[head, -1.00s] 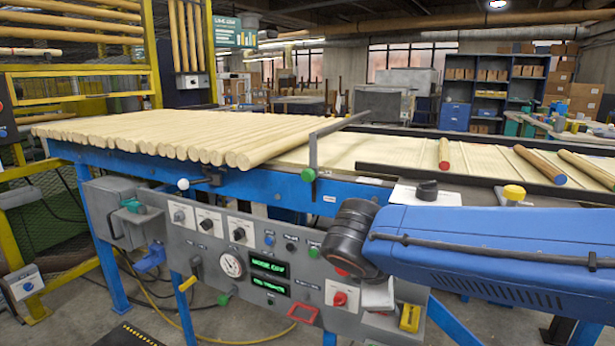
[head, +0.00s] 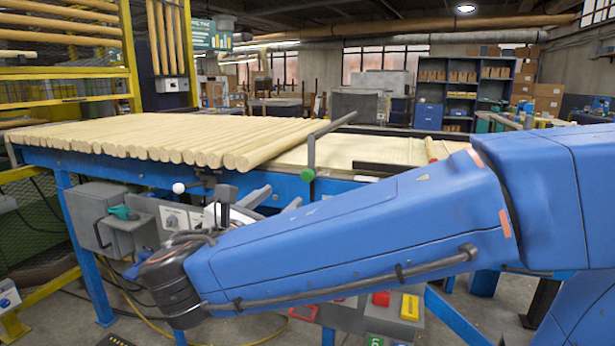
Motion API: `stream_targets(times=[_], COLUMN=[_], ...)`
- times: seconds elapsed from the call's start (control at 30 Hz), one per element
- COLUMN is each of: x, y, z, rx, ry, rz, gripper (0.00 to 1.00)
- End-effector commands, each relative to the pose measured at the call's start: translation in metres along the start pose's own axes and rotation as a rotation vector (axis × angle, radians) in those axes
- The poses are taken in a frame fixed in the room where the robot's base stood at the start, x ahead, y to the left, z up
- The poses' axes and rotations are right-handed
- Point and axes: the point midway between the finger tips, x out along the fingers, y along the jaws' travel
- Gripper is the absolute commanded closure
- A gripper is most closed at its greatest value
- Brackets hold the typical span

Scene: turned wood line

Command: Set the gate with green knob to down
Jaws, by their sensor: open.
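The gate with the green knob (head: 307,174) is on the blue front rail of the table. Its grey post (head: 311,150) stands upright above the knob, and its grey bar (head: 332,125) runs back across the deck at the right end of the wooden rods. The bar looks raised above the deck surface. My gripper (head: 278,198) is open, with two grey fingers pointing right and up, left of and below the green knob. It looks empty and apart from the knob. My blue arm crosses in front of the table and hides much of the control panel.
Pale wooden rods (head: 150,138) lie side by side on the table left of the gate. A red-ended rod (head: 431,150) lies on the deck farther right. The grey control panel (head: 145,225) hangs below the rail.

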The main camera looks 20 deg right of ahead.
Motion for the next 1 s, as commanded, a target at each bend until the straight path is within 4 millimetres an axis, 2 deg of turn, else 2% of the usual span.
stream_targets(times=[0.27,1.0], x=[0.018,0.105], y=[0.000,0.000], z=[0.001,0.001], rx=[-0.001,-0.001], ry=[-0.002,-0.001], rz=[-0.001,-0.002], gripper=[0.56,0.56])
